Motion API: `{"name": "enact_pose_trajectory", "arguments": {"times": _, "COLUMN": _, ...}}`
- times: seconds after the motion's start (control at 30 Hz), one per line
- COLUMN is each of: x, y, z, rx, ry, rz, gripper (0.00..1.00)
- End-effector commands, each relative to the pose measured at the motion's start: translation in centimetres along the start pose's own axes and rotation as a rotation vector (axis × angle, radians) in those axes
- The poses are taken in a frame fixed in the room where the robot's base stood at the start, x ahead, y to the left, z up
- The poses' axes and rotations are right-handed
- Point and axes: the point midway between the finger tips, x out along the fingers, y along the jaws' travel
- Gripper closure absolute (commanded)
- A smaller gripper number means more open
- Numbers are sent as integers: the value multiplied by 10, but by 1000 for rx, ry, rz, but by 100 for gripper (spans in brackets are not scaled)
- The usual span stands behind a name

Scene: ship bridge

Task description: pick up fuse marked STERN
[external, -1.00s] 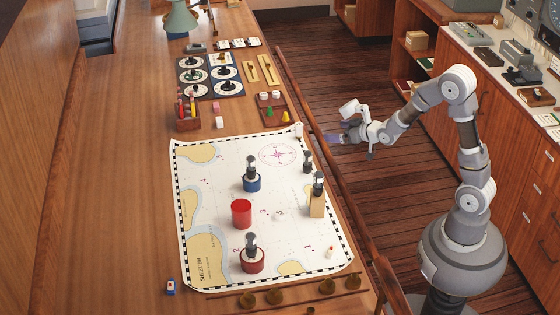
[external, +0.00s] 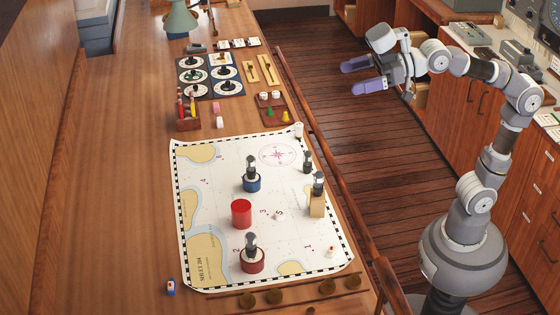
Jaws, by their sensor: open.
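No fuse with a readable STERN marking can be made out in the external view; labels at this size are too small to read. My gripper (external: 362,76) is open, with its two purple fingers apart and nothing between them. It is raised over the dark plank floor, to the right of the chart table, and points left. It touches nothing.
The long wooden table (external: 110,190) bears a chart (external: 215,170) with several knobbed weights and a red cylinder (external: 241,213). A small tray (external: 284,119) holds coloured pieces. A counter with instruments (external: 517,60) stands at right. The floor (external: 345,140) between is clear.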

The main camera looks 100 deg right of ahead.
Motion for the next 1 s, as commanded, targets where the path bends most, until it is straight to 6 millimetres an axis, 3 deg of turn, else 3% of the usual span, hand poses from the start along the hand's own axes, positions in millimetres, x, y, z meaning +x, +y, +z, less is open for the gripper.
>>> {"name": "enact_pose_trajectory", "arguments": {"times": 0.07, "x": -20, "y": -16, "z": -12, "rx": -9, "ry": 8, "rz": -38, "gripper": 0}}
{"name": "enact_pose_trajectory", "arguments": {"times": 0.2, "x": -33, "y": -27, "z": -19, "rx": -15, "ry": 8, "rz": -64, "gripper": 32}}
{"name": "enact_pose_trajectory", "arguments": {"times": 0.23, "x": -34, "y": -27, "z": -19, "rx": -15, "ry": 7, "rz": -66, "gripper": 36}}
{"name": "enact_pose_trajectory", "arguments": {"times": 0.57, "x": -32, "y": -26, "z": -19, "rx": -14, "ry": 6, "rz": -63, "gripper": 36}}
{"name": "enact_pose_trajectory", "arguments": {"times": 0.67, "x": -19, "y": -18, "z": -17, "rx": -9, "ry": -17, "rz": -43, "gripper": 36}}
{"name": "enact_pose_trajectory", "arguments": {"times": 0.77, "x": 28, "y": 15, "z": -6, "rx": 12, "ry": -97, "rz": 27, "gripper": 36}}
{"name": "enact_pose_trajectory", "arguments": {"times": 0.83, "x": 77, "y": 61, "z": 13, "rx": 43, "ry": -188, "rz": 107, "gripper": 36}}
{"name": "enact_pose_trajectory", "arguments": {"times": 0.87, "x": 99, "y": 87, "z": 26, "rx": 62, "ry": -235, "rz": 148, "gripper": 36}}
{"name": "enact_pose_trajectory", "arguments": {"times": 0.93, "x": 143, "y": 159, "z": 66, "rx": 118, "ry": -348, "rz": 248, "gripper": 36}}
{"name": "enact_pose_trajectory", "arguments": {"times": 1.0, "x": 172, "y": 235, "z": 119, "rx": 184, "ry": -460, "rz": 342, "gripper": 36}}
